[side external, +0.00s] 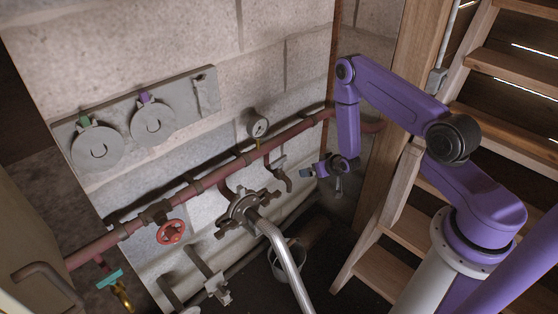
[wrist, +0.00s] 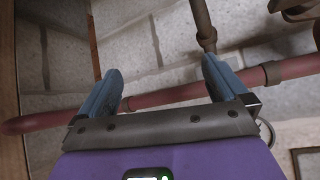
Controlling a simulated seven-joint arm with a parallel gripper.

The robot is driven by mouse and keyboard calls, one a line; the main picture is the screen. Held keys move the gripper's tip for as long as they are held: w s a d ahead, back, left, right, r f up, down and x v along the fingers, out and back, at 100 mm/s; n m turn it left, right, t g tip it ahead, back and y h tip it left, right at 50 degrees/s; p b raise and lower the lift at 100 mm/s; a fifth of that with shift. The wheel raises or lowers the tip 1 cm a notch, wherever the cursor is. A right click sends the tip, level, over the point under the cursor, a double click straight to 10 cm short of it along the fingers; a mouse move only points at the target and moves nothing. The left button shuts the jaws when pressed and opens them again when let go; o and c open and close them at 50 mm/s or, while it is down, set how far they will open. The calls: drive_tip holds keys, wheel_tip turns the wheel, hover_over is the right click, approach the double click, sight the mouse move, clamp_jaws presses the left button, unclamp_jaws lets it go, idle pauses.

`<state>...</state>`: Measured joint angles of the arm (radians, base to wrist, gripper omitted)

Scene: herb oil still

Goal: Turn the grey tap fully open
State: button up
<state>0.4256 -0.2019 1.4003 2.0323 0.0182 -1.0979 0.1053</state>
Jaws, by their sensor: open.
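A small dull grey tap (side external: 282,174) hangs on a short branch below the red-brown wall pipe in the side external view. It looks like the grey tap, but its handle is too small there to read its position. My gripper (side external: 304,174) is just right of it in that picture, with its fingers toward the tap; I see no clear contact. In the wrist view my gripper (wrist: 160,92) has its two blue fingers spread wide with nothing between them. I cannot make out the tap for certain there.
The red-brown pipe (side external: 220,172) runs along the block wall and crosses behind my fingers in the wrist view (wrist: 165,97). A gauge (side external: 258,128), a red handwheel (side external: 171,232) and a teal lever (side external: 110,278) are nearby. A bucket (side external: 288,262) stands below. Wooden stairs (side external: 385,245) rise at right.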

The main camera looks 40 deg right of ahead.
sight(280, 160)
drive_tip(key=s+a+r+n+t+y, duration=0.2)
drive_tip(key=a+r+n+t, duration=0.2)
drive_tip(key=a+r+t, duration=0.15)
drive_tip(key=shift+g, duration=0.45)
drive_tip(key=x, duration=1.6)
drive_tip(key=shift+w+f, duration=0.15)
drive_tip(key=shift+w, duration=0.25)
drive_tip(key=c, duration=0.8)
